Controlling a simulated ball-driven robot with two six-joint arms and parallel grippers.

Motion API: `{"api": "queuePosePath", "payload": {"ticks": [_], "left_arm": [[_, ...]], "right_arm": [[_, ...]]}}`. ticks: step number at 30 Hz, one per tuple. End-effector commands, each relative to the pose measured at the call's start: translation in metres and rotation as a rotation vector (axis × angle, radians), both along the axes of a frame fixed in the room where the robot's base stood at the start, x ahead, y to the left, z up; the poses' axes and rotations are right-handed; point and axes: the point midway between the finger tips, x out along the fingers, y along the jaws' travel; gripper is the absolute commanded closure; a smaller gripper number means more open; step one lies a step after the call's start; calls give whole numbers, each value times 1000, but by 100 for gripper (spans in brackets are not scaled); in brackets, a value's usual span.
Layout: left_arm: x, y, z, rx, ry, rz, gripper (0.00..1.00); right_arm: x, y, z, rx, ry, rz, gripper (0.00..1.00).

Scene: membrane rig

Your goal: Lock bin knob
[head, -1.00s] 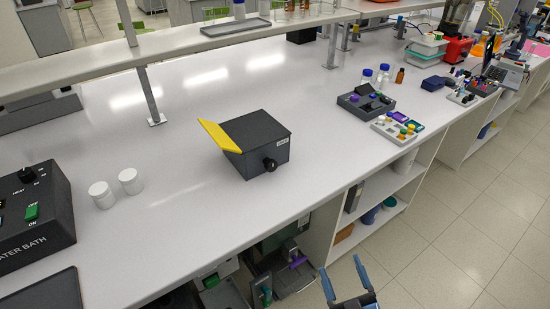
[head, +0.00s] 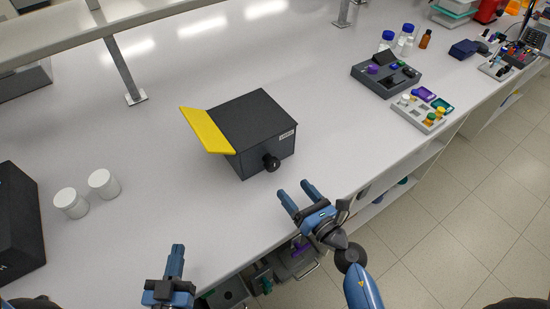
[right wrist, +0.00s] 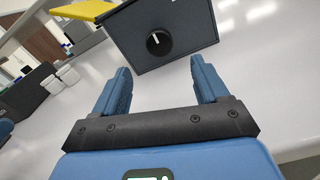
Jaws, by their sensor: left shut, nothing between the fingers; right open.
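The bin is a dark grey box (head: 259,120) with a yellow flap (head: 206,130) on its left side, standing on the white bench. Its round black knob (head: 271,163) is on the front face. In the right wrist view the knob (right wrist: 158,42) shows a white mark pointing roughly up and sits ahead, between and beyond the fingers. My right gripper (head: 297,194) is open and empty, in front of and slightly right of the knob, apart from it. It also shows in the right wrist view (right wrist: 160,85). My left gripper (head: 177,262) is shut and empty near the bench's front edge, well left of the bin.
Two white jars (head: 88,194) stand on the left, near a black unit (head: 18,222). A shelf post (head: 124,72) stands behind. The bench around the bin is clear.

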Motion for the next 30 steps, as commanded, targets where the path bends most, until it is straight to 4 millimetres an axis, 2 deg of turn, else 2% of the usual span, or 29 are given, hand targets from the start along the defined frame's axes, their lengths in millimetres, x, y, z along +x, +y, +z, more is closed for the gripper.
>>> {"api": "queuePosePath", "payload": {"ticks": [8, 24, 30], "left_arm": [[0, 0, 3, 0, 0, 0, 100], [0, 0, 18, 0, 0, 0, 100], [0, 0, 19, 0, 0, 0, 100]], "right_arm": [[7, 5, 1, -59, -39, 3, 26], [71, 48, 2, -55, -38, 3, 26], [86, 58, 1, -55, -37, 3, 26]]}}
